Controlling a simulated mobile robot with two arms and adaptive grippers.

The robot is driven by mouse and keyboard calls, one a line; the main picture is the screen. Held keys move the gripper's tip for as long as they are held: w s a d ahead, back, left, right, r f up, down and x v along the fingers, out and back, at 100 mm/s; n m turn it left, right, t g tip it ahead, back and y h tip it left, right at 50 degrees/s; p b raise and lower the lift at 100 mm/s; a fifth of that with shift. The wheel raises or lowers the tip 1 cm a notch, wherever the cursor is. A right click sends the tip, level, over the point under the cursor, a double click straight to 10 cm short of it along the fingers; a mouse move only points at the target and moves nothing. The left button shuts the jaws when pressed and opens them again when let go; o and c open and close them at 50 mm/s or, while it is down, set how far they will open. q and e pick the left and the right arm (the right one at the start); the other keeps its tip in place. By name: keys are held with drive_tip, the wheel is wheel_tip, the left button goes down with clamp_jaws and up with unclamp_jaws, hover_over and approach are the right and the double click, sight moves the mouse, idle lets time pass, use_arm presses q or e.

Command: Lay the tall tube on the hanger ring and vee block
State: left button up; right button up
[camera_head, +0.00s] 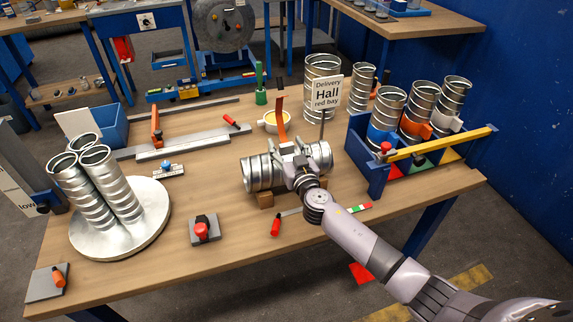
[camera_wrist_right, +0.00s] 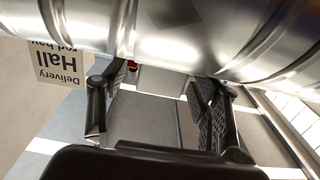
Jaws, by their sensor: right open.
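A ribbed metal tube (camera_head: 258,173) lies on its side near the middle of the table, with a brown wooden block (camera_head: 265,200) under its left part. An upright orange strap (camera_head: 281,120) stands behind it; whether it belongs to the hanger ring I cannot tell. My right gripper (camera_head: 300,163) is at the tube's middle and hides part of it. In the right wrist view, the tube (camera_wrist_right: 180,30) runs across the top, close to the open fingers (camera_wrist_right: 160,95). Contact cannot be told. My left gripper is not in view.
Upright tubes stand behind the sign (camera_head: 327,91) and in the blue rack (camera_head: 372,175) at right. Three tubes stand on a round plate (camera_head: 150,215) at left. A red button (camera_head: 202,229) and red-handled tool (camera_head: 276,226) lie in front.

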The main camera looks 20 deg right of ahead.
drive_tip(key=shift+c, duration=0.5)
clamp_jaws()
idle(0.3)
drive_tip(key=shift+r, duration=0.1)
